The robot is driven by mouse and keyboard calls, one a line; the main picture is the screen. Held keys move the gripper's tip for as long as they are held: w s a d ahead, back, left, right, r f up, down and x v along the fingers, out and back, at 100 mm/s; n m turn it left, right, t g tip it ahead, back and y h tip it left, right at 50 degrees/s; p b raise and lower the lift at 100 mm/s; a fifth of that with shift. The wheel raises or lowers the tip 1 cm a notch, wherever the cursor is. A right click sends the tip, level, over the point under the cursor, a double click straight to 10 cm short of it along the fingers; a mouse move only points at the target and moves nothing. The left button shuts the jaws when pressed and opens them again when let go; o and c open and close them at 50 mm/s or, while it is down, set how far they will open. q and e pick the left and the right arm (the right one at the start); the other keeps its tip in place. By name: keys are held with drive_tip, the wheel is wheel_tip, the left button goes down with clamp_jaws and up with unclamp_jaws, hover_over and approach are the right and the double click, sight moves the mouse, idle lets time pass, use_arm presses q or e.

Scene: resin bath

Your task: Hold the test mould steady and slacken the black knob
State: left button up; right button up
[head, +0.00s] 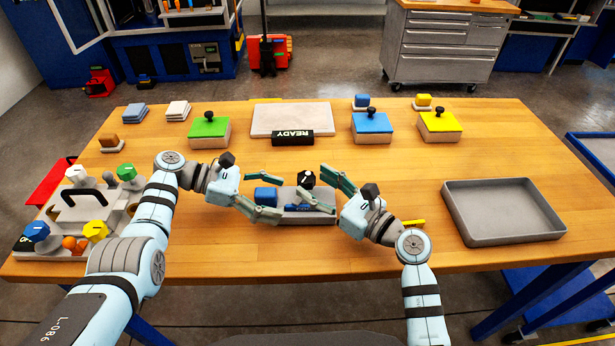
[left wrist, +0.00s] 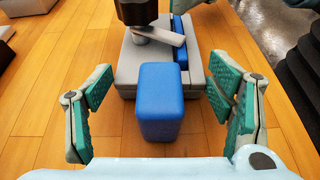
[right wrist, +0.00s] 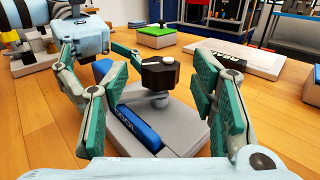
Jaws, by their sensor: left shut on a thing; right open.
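The test mould is a grey block (head: 295,216) at the front middle of the table, with a blue block (left wrist: 160,100) at its left end and a blue lettered strip (right wrist: 140,140) along one side. The black knob (head: 306,179) stands upright on it, with a white mark on top; it also shows in the right wrist view (right wrist: 158,75).
A grey fixture with coloured knobs (head: 85,205) stands at the left. An empty grey tray (head: 505,238) lies at the right. Green (head: 208,132), blue (head: 371,128) and yellow (head: 440,127) lidded boxes and a READY plate (head: 292,138) stand behind.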

sight(307, 177)
drive_tip(key=x, duration=0.3)
drive_tip(key=shift+w+a, duration=0.2)
drive_tip(key=shift+a, duration=0.05)
drive_tip(key=c, duration=1.2)
drive_tip(key=shift+o, duration=0.2)
drive_tip(key=shift+n+g+y, duration=0.4)
drive_tip(key=shift+g, duration=0.1)
drive_tip(key=n+g+y, duration=0.1)
drive_tip(key=n+g, duration=0.1)
drive_tip(key=g, duration=0.1)
drive_tip(key=n+g+y, duration=0.2)
drive_tip(key=g, duration=0.1)
drive_tip(key=shift+w+d+f, duration=0.1)
drive_tip(key=shift+w, duration=0.05)
drive_tip(key=shift+n+g+y, duration=0.4)
drive_tip(key=shift+n+g, duration=0.2)
drive_tip(key=o, duration=1.2)
drive_tip(key=shift+g, duration=0.3)
drive_tip(key=shift+c, duration=0.2)
